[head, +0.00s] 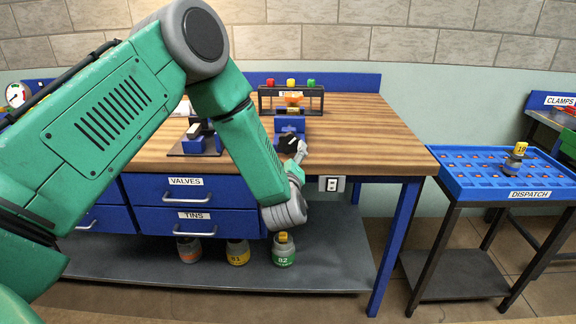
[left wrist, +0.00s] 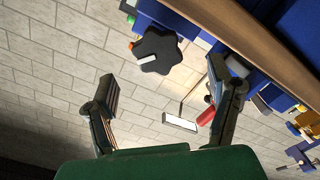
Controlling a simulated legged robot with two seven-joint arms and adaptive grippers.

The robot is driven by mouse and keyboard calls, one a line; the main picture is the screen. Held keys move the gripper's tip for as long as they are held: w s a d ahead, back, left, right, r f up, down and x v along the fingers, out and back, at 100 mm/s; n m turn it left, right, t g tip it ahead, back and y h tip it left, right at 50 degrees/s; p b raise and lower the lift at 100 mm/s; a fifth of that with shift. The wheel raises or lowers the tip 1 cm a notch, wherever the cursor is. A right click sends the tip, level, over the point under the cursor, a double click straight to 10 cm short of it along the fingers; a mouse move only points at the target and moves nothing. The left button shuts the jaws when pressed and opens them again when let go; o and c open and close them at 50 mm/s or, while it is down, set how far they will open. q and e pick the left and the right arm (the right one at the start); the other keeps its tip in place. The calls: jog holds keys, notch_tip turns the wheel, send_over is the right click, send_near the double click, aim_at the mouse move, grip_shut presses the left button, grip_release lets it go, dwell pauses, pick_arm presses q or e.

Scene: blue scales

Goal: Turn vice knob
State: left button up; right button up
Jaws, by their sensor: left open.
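The black lobed vice knob (left wrist: 158,50) shows in the left wrist view, with a small white mark on it. In the head view the dark knob (head: 287,143) is at the front of the blue vice (head: 289,122) near the bench's front edge, partly covered by my gripper. My left gripper (head: 298,152) is at the knob; in the left wrist view its two fingers (left wrist: 163,80) are spread wide and empty. The knob appears beyond the fingertips, between their lines; I cannot tell whether they touch it. My right gripper is not in view.
The wooden bench (head: 375,145) has a rack (head: 291,98) with coloured items at the back and a blue scale-like device (head: 200,138) left of the vice. Drawers (head: 196,192) and a shelf with tins (head: 284,252) lie below. A blue dispatch tray (head: 480,178) stands right.

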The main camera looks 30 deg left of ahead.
aim_at(288, 144)
pick_arm(q)
jog(key=shift+v, duration=2.2)
jog(key=shift+f, duration=0.1)
jog(key=w+a+m+b, duration=0.1)
jog(key=w+a, duration=0.1)
jog(key=w, duration=0.1)
jog(key=w+a+m, duration=0.1)
jog(key=w+a, duration=0.1)
jog(key=w, duration=0.2)
jog(key=w+a+m+b, duration=0.1)
jog(key=w+a, duration=0.1)
jog(key=w, duration=0.1)
jog(key=shift+w+a+r+b, duration=0.3)
jog(key=shift+r+b, duration=0.05)
jog(key=shift+m, duration=0.3)
jog(key=c, duration=1.2)
